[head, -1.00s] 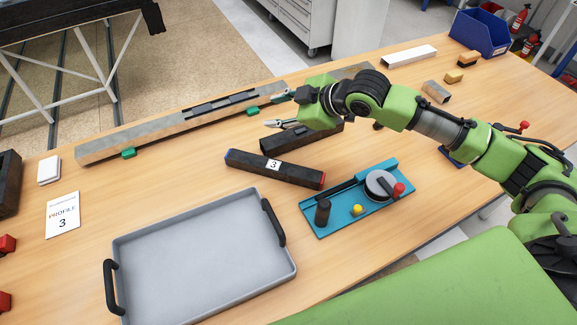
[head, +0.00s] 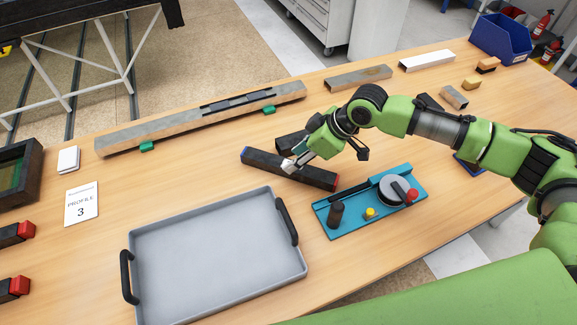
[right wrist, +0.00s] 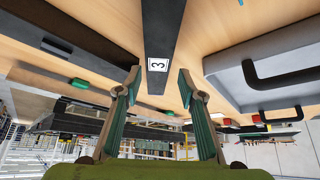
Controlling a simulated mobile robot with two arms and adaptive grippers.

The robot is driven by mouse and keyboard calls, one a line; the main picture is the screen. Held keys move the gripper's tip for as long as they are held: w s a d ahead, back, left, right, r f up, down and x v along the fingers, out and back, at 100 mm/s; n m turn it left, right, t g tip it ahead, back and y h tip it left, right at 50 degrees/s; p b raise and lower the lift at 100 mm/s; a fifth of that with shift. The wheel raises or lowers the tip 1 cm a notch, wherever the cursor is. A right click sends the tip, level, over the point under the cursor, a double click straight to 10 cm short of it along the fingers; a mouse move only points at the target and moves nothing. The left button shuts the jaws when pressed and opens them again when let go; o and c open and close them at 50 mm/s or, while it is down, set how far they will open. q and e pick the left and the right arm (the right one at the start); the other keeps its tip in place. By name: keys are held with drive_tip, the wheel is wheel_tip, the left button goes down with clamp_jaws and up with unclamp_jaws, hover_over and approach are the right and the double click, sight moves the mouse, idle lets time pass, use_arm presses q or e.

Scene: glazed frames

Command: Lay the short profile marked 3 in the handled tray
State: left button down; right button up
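The short dark profile marked 3 (head: 315,178) lies on the table behind the handled tray, with a blue mark at its left end and a red one at its right. Its white label with the 3 (right wrist: 157,64) shows plainly in the right wrist view. My right gripper (head: 326,160) is open over the profile and hides part of it; in the right wrist view its fingers (right wrist: 158,78) stand apart with the profile beyond them. The grey handled tray (head: 215,265) is empty, with a dark handle at each side. My left gripper is not in view.
A second dark profile (head: 290,143) lies close behind, partly hidden. A blue fixture (head: 345,220) with a disc and knobs stands right of the tray. A long bar (head: 190,124) lies at the back. A card reading PROFILE 3 (head: 81,205) lies left.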

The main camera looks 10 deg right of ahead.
drive_tip(key=x, duration=0.1)
drive_tip(key=p+x, duration=0.1)
drive_tip(key=x, duration=0.2)
drive_tip(key=shift+w+d+f+p, duration=0.1)
drive_tip(key=shift+f+p, duration=0.25)
drive_tip(key=shift+f, duration=0.1)
drive_tip(key=shift+w+f, duration=0.1)
drive_tip(key=shift+f, duration=0.2)
drive_tip(key=shift+r, duration=0.1)
clamp_jaws()
